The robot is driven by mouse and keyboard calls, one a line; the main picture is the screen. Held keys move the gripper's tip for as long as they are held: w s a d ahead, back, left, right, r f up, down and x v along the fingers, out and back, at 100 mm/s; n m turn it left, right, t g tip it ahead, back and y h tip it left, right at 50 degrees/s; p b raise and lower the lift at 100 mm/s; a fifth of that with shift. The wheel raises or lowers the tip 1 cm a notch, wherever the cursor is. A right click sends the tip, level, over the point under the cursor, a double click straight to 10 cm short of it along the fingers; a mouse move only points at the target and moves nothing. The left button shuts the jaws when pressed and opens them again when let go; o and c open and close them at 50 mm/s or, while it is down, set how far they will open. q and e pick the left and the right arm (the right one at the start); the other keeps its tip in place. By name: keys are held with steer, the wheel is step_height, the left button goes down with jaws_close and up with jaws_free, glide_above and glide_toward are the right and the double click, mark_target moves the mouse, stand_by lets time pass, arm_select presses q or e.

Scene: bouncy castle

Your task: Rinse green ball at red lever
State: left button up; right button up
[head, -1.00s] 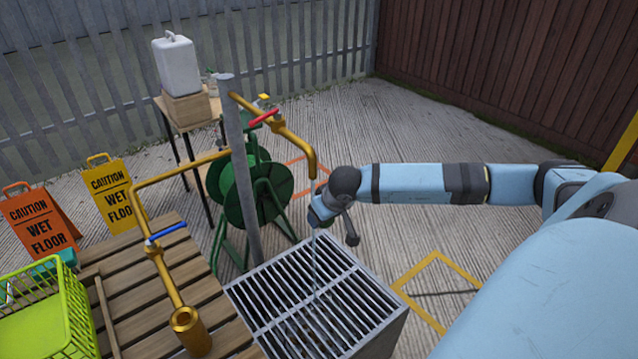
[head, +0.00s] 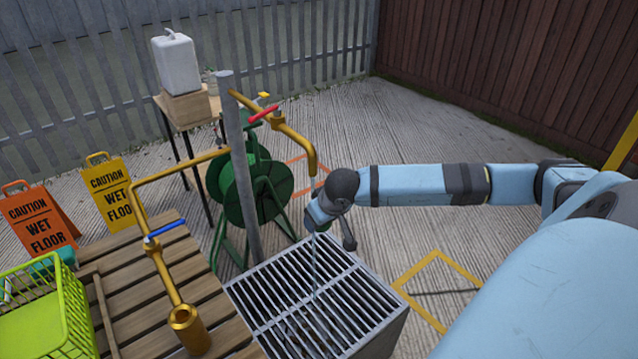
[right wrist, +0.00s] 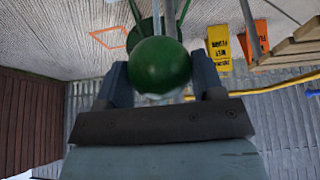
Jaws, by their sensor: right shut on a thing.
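The green ball (right wrist: 160,64) is between the two fingers of my right gripper (right wrist: 160,80), which is shut on it. A thin stream of water (head: 314,265) runs down from the gripper to the metal grate (head: 290,290). My left gripper is not in view.
A second brass pipe with a blue lever (head: 166,231) stands over the wooden slatted bench (head: 140,275) at left. A lime basket (head: 85,310), caution signs (head: 108,192), a grey post (head: 238,170) and a green hose reel (head: 275,185) stand nearby. Floor at right is clear.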

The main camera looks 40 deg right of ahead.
steer(key=s+a+b, duration=0.1)
steer(key=s+a, duration=0.2)
steer(key=s, duration=0.2)
stand_by(0.4)
steer(key=shift+a, duration=0.15)
stand_by(1.0)
steer(key=s+a+r, duration=0.2)
steer(key=s+r, duration=0.2)
steer(key=shift+s+a, duration=0.15)
steer(key=shift+a, duration=0.15)
stand_by(0.5)
